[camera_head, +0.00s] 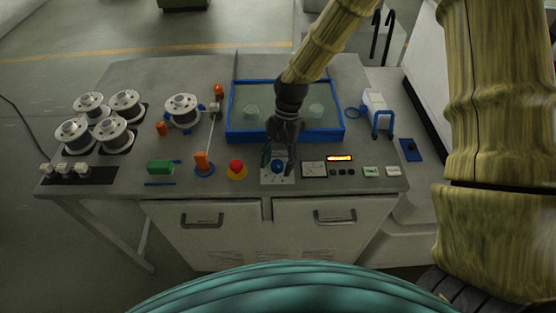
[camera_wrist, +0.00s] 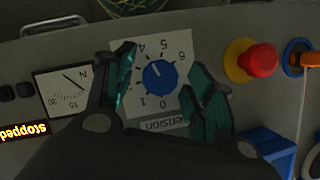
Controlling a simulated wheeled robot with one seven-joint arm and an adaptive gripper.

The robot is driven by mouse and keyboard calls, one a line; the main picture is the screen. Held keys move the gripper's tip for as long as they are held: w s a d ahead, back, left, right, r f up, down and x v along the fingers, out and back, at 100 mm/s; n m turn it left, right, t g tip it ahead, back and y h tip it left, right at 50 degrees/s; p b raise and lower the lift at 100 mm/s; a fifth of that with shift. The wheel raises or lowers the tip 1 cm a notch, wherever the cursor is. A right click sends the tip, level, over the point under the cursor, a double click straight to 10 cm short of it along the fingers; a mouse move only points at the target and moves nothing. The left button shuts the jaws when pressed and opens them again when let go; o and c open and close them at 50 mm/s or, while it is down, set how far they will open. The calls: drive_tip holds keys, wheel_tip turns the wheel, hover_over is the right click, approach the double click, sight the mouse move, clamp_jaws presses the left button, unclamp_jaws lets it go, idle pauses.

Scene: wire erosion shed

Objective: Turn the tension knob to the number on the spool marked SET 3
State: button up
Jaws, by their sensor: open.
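The tension knob (camera_head: 278,167) is a small blue dial on a white plate near the console's front edge. It also shows in the wrist view (camera_wrist: 160,77), with printed numbers around it and a "tension" label partly hidden below. A pale mark on the knob seems to point up and left, but I cannot tell its exact number. My gripper (camera_head: 279,159) is open above the knob, its teal fingers (camera_wrist: 160,82) on either side of it; I cannot tell whether they touch. Several white spools (camera_head: 72,131) stand at the left, and one spool (camera_head: 183,109) stands apart. Their markings are unreadable.
A red emergency button (camera_head: 237,167) and an orange lever (camera_head: 202,161) stand left of the knob. A gauge (camera_head: 314,169) and a lit "stopped" display (camera_head: 340,158) lie right. A blue-framed tank (camera_head: 232,132) is behind. A white bottle-like item (camera_head: 374,101) stands at the right.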

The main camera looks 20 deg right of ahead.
drive_tip(key=c, duration=1)
drive_tip(key=shift+n, duration=0.3)
drive_tip(key=n+h, duration=0.1)
drive_tip(key=n, duration=0.2)
drive_tip(key=shift+w+a+g+p, duration=0.1)
drive_tip(key=shift+g+p, duration=0.3)
drive_tip(key=shift+n+h, duration=0.8)
drive_tip(key=shift+n, duration=1.2)
drive_tip(key=o, duration=1)
